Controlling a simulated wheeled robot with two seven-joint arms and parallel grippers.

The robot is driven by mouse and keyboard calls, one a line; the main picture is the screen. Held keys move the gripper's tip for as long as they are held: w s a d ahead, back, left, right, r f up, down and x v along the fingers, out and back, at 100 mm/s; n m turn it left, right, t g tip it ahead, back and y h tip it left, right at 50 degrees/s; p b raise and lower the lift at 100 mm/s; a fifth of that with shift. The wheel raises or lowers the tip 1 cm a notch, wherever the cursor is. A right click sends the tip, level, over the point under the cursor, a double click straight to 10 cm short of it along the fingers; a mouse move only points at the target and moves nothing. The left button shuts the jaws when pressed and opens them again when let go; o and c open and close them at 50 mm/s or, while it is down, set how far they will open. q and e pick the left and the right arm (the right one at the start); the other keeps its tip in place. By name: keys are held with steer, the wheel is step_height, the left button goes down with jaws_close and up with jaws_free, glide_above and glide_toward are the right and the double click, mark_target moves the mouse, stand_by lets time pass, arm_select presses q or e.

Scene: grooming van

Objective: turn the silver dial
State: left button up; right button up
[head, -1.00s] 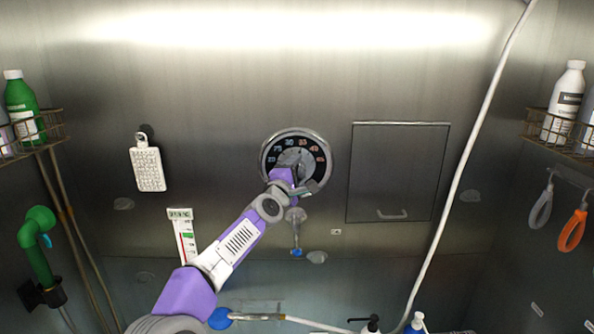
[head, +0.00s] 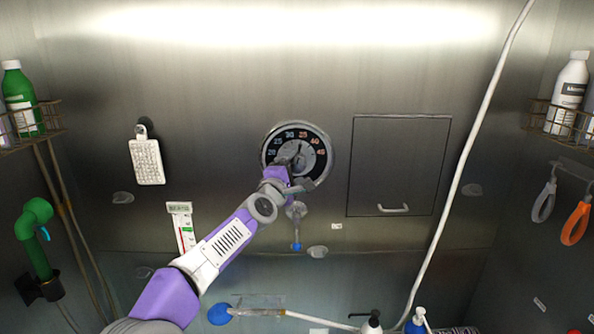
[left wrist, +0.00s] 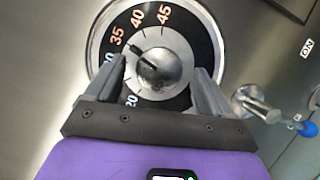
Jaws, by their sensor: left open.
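The silver dial (head: 313,160) is a round knob on a black numbered ring (head: 319,143) with a silver rim, set in the back wall. In the left wrist view, the dial (left wrist: 163,66) has a dark pointer directed up and left, between about 30 and 35. My left gripper (head: 296,167) is in front of the lower part of the dial and hides some of it. In the left wrist view my left gripper (left wrist: 160,76) is open, with one finger on each side of the knob. I cannot tell whether the fingers touch it. My right gripper is out of view.
A small tap with a blue tip (head: 296,246) sticks out just below the dial. A hatch with a handle (head: 398,165) is to the right. A white hose (head: 452,195) hangs further right. A white perforated block (head: 147,161) hangs at left.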

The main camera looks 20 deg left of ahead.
mark_target(296, 166)
arm_select(q)
steer(key=s, duration=0.1)
steer(key=s+b, duration=0.1)
steer(key=s, duration=0.1)
steer(key=shift+s+a+f, duration=0.25)
steer(key=shift+s, duration=0.05)
steer(key=shift+s+b, duration=0.4)
steer(key=shift+s, duration=0.05)
steer(key=shift+r, duration=0.1)
